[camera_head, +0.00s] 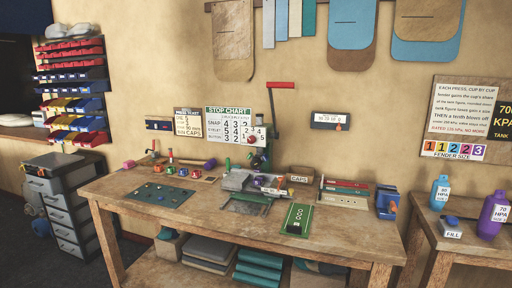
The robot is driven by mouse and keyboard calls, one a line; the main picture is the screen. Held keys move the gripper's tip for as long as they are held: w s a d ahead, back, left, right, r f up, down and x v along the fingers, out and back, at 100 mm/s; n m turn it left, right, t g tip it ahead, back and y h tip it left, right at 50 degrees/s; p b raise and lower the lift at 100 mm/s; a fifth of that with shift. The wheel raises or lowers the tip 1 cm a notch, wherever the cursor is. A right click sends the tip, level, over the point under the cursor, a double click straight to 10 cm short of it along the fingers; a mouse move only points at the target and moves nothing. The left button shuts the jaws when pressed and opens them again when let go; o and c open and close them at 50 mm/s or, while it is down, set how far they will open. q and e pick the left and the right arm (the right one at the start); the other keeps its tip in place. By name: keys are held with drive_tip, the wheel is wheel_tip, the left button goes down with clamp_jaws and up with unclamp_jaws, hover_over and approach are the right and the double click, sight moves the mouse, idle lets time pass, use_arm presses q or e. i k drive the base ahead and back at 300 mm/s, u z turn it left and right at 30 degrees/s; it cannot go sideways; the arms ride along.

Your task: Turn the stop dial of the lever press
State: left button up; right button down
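The lever press (268,155) stands at the back of the wooden workbench (340,228), against the wall. The dial's setting is too small to read. The chart is a white sheet with a green heading and rows of numbers. Neither of my grippers is in view.
A dark green mat (160,194) lies at the bench's left. A green board (298,219) lies near the front edge, with a grey tray (243,203) beside it. A blue holder (386,202) stands at the right end. A side table holds a purple bottle (493,215).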

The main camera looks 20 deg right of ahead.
sight(251, 140)
drive_tip(key=z, duration=0.65)
drive_tip(key=i, duration=0.6)
drive_tip(key=z, duration=0.65)
drive_tip(key=i, duration=1.05)
drive_tip(key=u, duration=0.35)
